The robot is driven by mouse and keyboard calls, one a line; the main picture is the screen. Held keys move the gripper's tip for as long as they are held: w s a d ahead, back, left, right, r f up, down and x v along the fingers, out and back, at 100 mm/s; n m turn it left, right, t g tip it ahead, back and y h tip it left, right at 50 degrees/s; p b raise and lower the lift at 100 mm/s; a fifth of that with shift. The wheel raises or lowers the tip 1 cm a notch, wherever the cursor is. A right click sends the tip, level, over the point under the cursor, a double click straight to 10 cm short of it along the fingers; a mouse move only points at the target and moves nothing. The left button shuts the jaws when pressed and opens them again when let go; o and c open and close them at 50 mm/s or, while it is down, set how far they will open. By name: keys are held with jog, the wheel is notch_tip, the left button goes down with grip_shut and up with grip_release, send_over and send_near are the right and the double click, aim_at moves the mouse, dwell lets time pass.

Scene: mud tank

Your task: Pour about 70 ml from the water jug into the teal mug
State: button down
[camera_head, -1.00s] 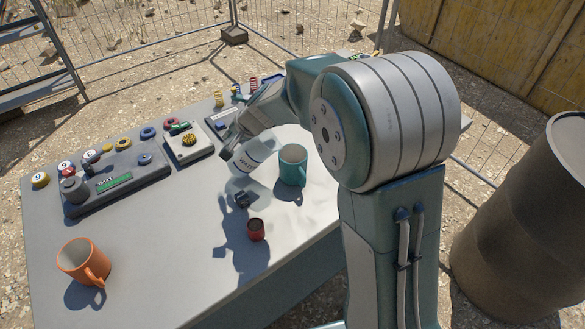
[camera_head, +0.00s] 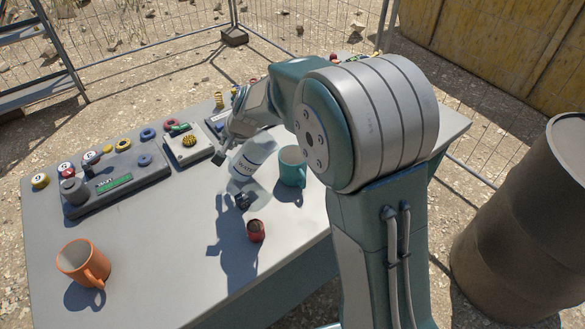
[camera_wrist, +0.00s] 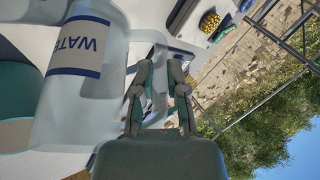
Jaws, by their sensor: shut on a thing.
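The clear water jug (camera_head: 247,166) with a white and blue label is held tilted above the table, leaning right toward the teal mug. My gripper (camera_head: 225,152) is at its left side. In the wrist view my gripper (camera_wrist: 160,82) is shut on the jug's handle, and the jug (camera_wrist: 85,75) fills the left side. The teal mug (camera_head: 292,168) stands upright on the table, just right of the jug. Part of it shows behind the jug in the wrist view (camera_wrist: 14,88). I cannot tell the water level in either.
A grey device (camera_head: 115,178) and a light box (camera_head: 189,146) sit at the back left. The front middle is clear.

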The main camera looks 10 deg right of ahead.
jog(key=shift+w+a+f+n+g+h+b, duration=0.3)
jog(key=shift+a+f+h+b, duration=0.55)
jog(key=shift+h, duration=0.25)
jog(key=shift+w+a+f+n+g+h+b, duration=0.2)
jog(key=shift+a+f+h+b, duration=0.4)
jog(key=shift+a+h+b, duration=0.4)
jog(key=shift+w+a+f+n+g+h+b, duration=0.2)
jog(key=shift+w+a+f+g+h+b, duration=0.15)
jog(key=shift+a+f+h+b, duration=0.6)
